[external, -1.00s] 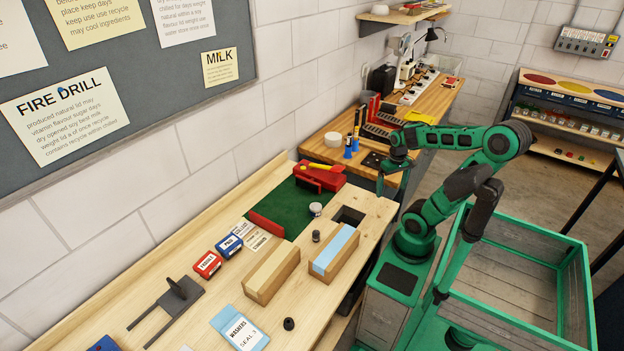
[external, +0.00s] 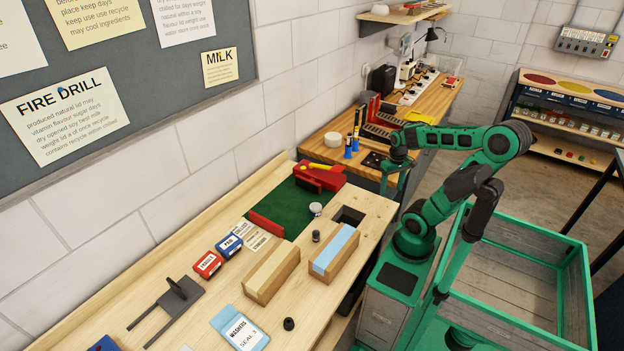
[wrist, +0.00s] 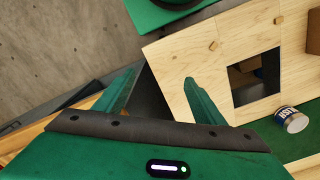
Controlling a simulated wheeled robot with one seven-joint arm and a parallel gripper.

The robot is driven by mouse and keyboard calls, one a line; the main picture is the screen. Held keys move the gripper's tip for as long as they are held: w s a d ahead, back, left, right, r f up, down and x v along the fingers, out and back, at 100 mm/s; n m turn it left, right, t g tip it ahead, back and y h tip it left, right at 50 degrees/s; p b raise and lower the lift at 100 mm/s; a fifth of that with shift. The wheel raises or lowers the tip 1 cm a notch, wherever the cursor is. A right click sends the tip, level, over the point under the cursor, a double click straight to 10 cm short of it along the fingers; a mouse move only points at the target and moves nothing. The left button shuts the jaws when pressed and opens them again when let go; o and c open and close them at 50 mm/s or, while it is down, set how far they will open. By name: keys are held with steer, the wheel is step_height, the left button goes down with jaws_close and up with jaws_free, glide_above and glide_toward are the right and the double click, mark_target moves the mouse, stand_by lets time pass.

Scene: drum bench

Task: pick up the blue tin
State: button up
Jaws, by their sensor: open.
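A blue tin with a white label (external: 229,245) lies on the wooden bench, touching or very close to a red tin (external: 207,264). My gripper (external: 392,183) is far from it, up and to the right past the bench's right edge. In the wrist view my gripper (wrist: 162,82) has its two green fingers apart with nothing between them. The blue tin is not in the wrist view.
A square hole (external: 348,215) is cut in the bench near its right edge. Two wooden blocks (external: 272,274) stand between the blue tin and my arm's side. A red vise (external: 320,177) sits at the mat's far end. A grey forked fixture (external: 178,296) lies nearer.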

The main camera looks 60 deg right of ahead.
step_height(320, 180, up, 10)
steer(key=s, duration=0.1)
steer(key=m+t+y, duration=0.6)
steer(key=m+y, duration=0.6)
steer(key=m, duration=0.4)
glide_above(308, 217)
steer(key=s+d, duration=0.3)
steer(key=d, duration=0.4)
steer(key=f, duration=1.3)
steer(key=shift+a+f, duration=0.1)
steer(key=shift+a, duration=0.1)
steer(key=shift+x, duration=3.8)
